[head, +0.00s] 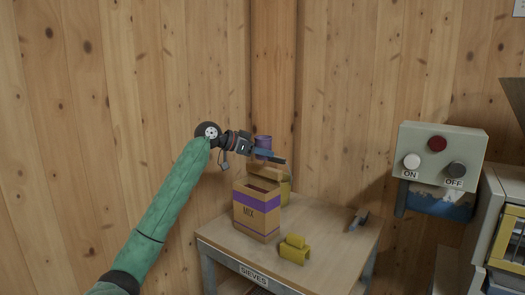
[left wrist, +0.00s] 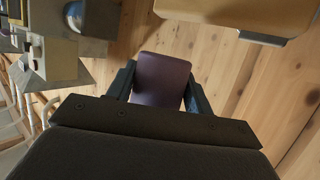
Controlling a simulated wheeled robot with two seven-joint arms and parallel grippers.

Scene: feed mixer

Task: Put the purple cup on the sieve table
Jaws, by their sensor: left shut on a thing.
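The purple cup (head: 263,143) is held in my left gripper (head: 270,155), up in the air near the wall corner. In the left wrist view the purple cup (left wrist: 161,79) sits between the two dark fingers, which are shut on it. The sieve table (head: 325,228) has a wooden top and a "SIEVES" label on its front edge. In the head view the cup appears above the table's back left part, behind the box. The cup's lower part is partly hidden by the gripper. My right gripper is not in view.
On the table stand a "MIX" box (head: 257,212) with purple bands, a yellowish container (head: 285,188) behind it, a yellow block-like piece (head: 294,249) and a small grey object (head: 357,219). The tabletop's middle right is clear. A control box (head: 440,153) with ON and OFF buttons stands at right.

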